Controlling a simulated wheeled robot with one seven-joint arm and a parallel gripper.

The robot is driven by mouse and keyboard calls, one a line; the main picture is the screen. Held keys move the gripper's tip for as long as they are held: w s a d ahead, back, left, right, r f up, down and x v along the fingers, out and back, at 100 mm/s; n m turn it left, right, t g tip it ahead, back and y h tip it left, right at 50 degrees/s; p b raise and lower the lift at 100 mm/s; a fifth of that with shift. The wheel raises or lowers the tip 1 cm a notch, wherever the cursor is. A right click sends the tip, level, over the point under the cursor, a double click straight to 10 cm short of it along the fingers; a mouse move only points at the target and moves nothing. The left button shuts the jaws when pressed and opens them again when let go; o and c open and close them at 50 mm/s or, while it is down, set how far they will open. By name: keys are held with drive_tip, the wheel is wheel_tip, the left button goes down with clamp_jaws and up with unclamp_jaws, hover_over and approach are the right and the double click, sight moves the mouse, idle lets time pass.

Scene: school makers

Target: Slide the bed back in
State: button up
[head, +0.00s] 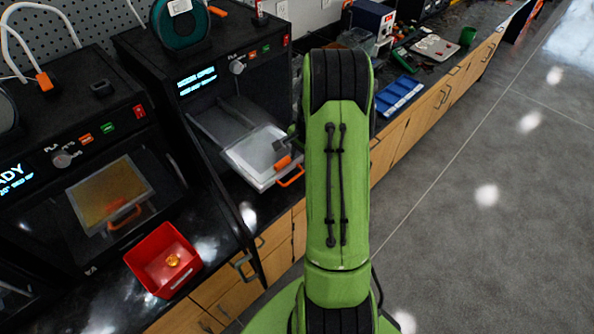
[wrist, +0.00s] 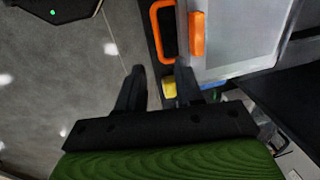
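The bed (head: 258,157) is a pale plate with a raised rim, sticking out of the open front of the middle black printer (head: 205,60). An orange loop handle (head: 291,177) is on its front edge, and an orange block (head: 283,162) lies by it. In the wrist view the bed (wrist: 232,35) is at the upper right, with the handle (wrist: 156,30) and block (wrist: 197,34) at its left side. My gripper (wrist: 160,85) is open, its fingers apart below the handle in that picture and not around it. In the head view my green arm hides most of the gripper.
The printer's door hangs open at its left side. A red bin (head: 150,262) with a yellow piece stands on the counter, beside another printer (head: 70,170). A blue tray (head: 399,95) lies on the counter beyond my arm. The grey floor at right is clear.

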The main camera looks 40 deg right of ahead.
sight(297, 175)
drive_tip(key=f, duration=0.2)
drive_tip(key=w+f, duration=0.1)
drive_tip(key=f, duration=0.4)
drive_tip(key=shift+w+f, duration=0.15)
drive_tip(key=shift+f, duration=0.15)
clamp_jaws()
drive_tip(key=shift+r, duration=0.1)
idle(0.8)
